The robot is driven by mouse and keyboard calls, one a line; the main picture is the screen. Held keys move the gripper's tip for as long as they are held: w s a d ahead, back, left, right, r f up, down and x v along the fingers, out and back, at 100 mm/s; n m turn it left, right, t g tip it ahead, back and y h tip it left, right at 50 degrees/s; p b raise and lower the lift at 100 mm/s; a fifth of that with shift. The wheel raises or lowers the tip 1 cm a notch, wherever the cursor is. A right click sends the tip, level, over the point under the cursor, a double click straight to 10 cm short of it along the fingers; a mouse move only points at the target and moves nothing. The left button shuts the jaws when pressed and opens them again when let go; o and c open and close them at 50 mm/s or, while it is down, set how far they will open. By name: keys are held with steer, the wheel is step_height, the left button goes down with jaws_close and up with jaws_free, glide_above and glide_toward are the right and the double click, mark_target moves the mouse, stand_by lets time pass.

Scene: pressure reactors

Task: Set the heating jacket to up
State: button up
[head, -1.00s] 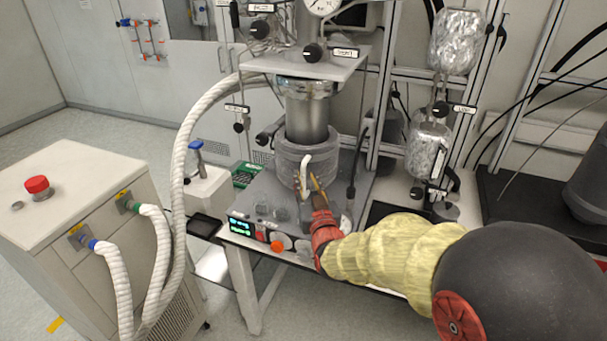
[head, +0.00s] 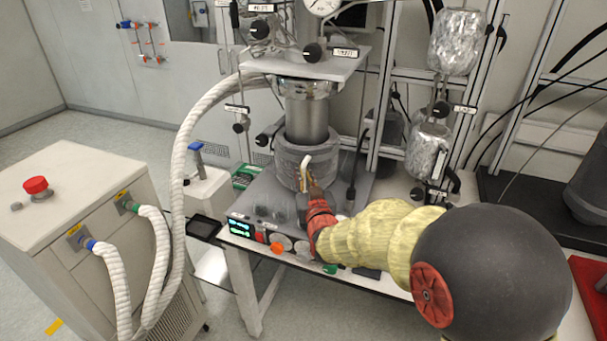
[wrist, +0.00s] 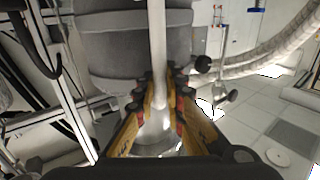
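The heating jacket (head: 292,160) is a thick grey cylinder around the lower part of the steel reactor vessel (head: 307,115). It sits low, near the base unit, with bare steel above it. A white upright handle (head: 305,165) stands on its front. My gripper (head: 313,187) is at the handle's lower part. In the wrist view, the fingers of my gripper (wrist: 160,88) lie on both sides of the white handle (wrist: 157,50), close against it, and look shut on it. The jacket (wrist: 115,50) fills the view behind. The contact faces are partly hidden.
The base unit (head: 268,213) has a lit display and knobs at its front. A plate (head: 305,63) with labelled valves and a gauge is above the vessel. A white hose (head: 180,150) runs to the chiller (head: 70,200) at left. Foil-wrapped vessels (head: 428,150) stand at right.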

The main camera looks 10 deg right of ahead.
jaws_close()
stand_by(0.4)
step_height(320, 180, up, 16)
steer(key=p, duration=0.2)
steer(key=shift+f+p, duration=0.15)
steer(key=shift+p, duration=0.2)
steer(key=shift+o, duration=0.7)
jaws_free()
steer(key=o, duration=0.4)
steer(key=shift+f, duration=0.15)
steer(key=s, duration=1.2)
steer(key=shift+a, duration=0.25)
